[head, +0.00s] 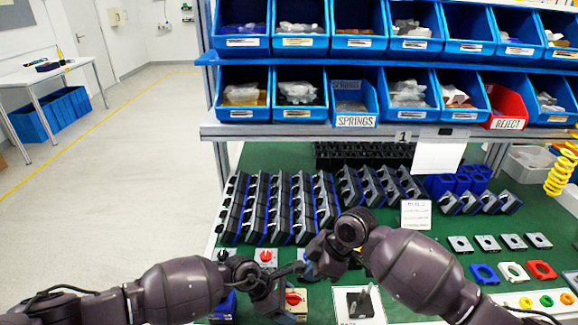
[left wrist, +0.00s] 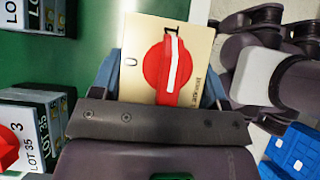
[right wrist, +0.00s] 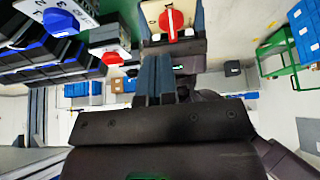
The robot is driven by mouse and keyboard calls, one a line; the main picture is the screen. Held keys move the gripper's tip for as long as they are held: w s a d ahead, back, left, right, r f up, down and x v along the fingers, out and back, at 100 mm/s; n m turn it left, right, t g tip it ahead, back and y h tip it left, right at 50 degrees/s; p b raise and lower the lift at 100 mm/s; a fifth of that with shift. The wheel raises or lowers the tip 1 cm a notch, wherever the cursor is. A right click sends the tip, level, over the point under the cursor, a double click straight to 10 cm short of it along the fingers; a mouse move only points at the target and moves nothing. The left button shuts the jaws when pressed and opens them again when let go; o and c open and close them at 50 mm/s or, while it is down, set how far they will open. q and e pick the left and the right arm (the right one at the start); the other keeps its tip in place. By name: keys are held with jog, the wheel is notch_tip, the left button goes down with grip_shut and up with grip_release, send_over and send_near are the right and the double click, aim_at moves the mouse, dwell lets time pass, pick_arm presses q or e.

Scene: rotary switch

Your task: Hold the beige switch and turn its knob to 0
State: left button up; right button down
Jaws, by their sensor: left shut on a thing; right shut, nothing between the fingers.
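The beige switch (left wrist: 146,62) is a beige plate with a red knob (left wrist: 165,72), held between the blue fingers of my left gripper (head: 288,271). In the left wrist view the knob's white pointer lines up with the 1; the 0 is printed to its left. The switch also shows at the top of the right wrist view (right wrist: 153,13). My right gripper (head: 312,268) is shut and empty, its blue fingertips (right wrist: 167,62) close below the switch in that view; I cannot tell if they touch.
Rows of dark blocks (head: 270,205) stand behind, below shelves of blue bins (head: 299,92). A dark-handled device on a white plate (head: 358,303) sits to the right.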

aim_at(301, 300)
jog(key=shift+a+r, duration=0.1)
jog(key=shift+r, duration=0.1)
jog(key=shift+s+d+f, duration=0.1)
jog(key=shift+s+f, duration=0.4)
jog(key=shift+f, duration=0.55)
jog(key=shift+s+d+f, duration=0.1)
jog(key=shift+s+f, duration=0.45)
jog(key=shift+f, duration=0.45)
jog(key=shift+s+f, duration=0.5)
jog(key=shift+f, duration=0.55)
jog(key=shift+w+a, duration=0.25)
jog(key=shift+a, duration=0.3)
jog(key=shift+w+d, duration=0.15)
jog(key=shift+w, duration=0.35)
